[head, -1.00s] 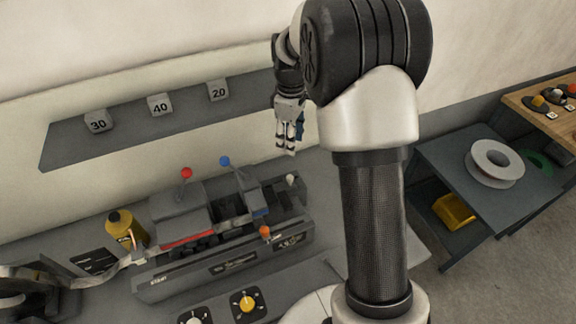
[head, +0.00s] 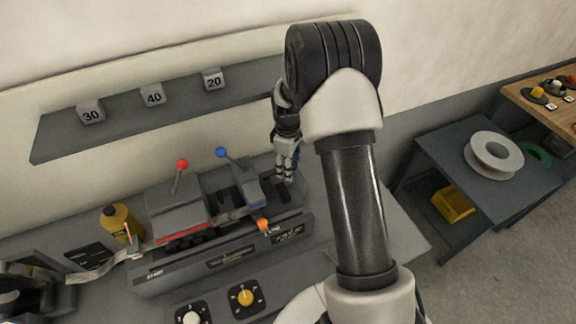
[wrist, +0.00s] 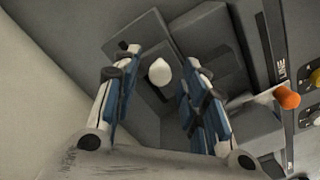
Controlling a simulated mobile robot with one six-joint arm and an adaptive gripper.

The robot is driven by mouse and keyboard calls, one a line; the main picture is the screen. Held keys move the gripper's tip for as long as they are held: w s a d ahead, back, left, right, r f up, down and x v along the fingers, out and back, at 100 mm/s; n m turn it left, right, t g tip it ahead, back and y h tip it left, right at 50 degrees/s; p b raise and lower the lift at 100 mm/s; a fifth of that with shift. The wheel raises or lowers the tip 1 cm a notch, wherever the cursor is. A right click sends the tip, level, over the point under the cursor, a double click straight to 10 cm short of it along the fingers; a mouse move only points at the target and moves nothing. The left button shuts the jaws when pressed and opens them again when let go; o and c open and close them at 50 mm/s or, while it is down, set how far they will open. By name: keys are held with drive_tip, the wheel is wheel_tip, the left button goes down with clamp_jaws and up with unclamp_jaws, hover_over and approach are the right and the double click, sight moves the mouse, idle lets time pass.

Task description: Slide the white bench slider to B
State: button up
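The white slider knob (wrist: 159,72) shows in the wrist view, set on a dark grey block of the bench machine (head: 155,282). In the head view my gripper hides it. My gripper (wrist: 160,58) is open, with one blue-padded finger on each side of the knob and a gap between knob and pads. In the head view my gripper (head: 284,176) points down at the machine's right end. No letter B is readable in either view.
An orange knob (head: 263,225) stands on the machine's front, with red (head: 182,164) and blue (head: 222,152) ball levers to the left. A shelf (head: 60,140) with numbered blocks is behind. A yellow bottle (head: 114,219) stands left.

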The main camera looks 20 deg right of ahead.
clamp_jaws()
idle(0.5)
